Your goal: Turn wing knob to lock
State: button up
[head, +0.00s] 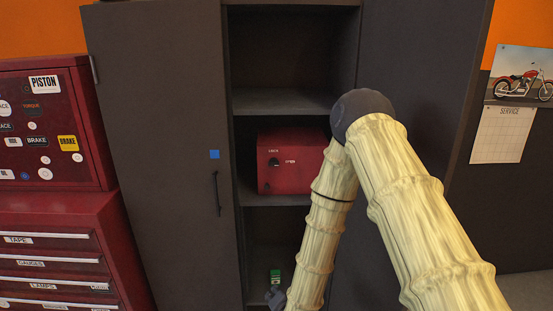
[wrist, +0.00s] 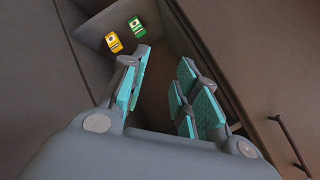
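The wing knob (head: 274,162) is a small dark knob on the front of a red box (head: 305,175) on a cabinet shelf in the head view. Small pale labels sit above and to the right of it; the knob's exact angle is too small to tell. My gripper (wrist: 165,85) is open and empty in the wrist view, its teal pads apart. In the head view my arm crosses in front of the box's right side and hangs down, with the wrist low, below the box. The knob is not in the wrist view.
A grey cabinet door (head: 165,150) with a dark handle (head: 216,193) stands left of the shelves. A green carton (head: 275,277) is low in the cabinet; it also shows in the wrist view (wrist: 136,27) beside a yellow carton (wrist: 114,42). A red tool chest (head: 50,215) stands left.

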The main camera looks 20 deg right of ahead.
jog(key=w+d+r+m+t+h+p, duration=0.1)
jog(key=w+r+m+t, duration=0.1)
jog(key=w+r, duration=0.4)
jog(key=w+r+m+t+p, duration=0.15)
jog(key=w+r, duration=0.25)
jog(key=r, duration=0.5)
jog(key=m+t+h+p, duration=0.2)
jog(key=m+t+h, duration=0.1)
jog(key=m, duration=0.4)
send_near(274, 165)
jog(key=p+x, duration=0.4)
jog(key=x, duration=0.3)
jog(key=shift+w+d, duration=0.1)
jog(key=shift+w, duration=0.25)
jog(key=shift+x, duration=0.95)
jog(key=shift+f, duration=0.1)
jog(key=shift+c, duration=0.4)
grip_shut()
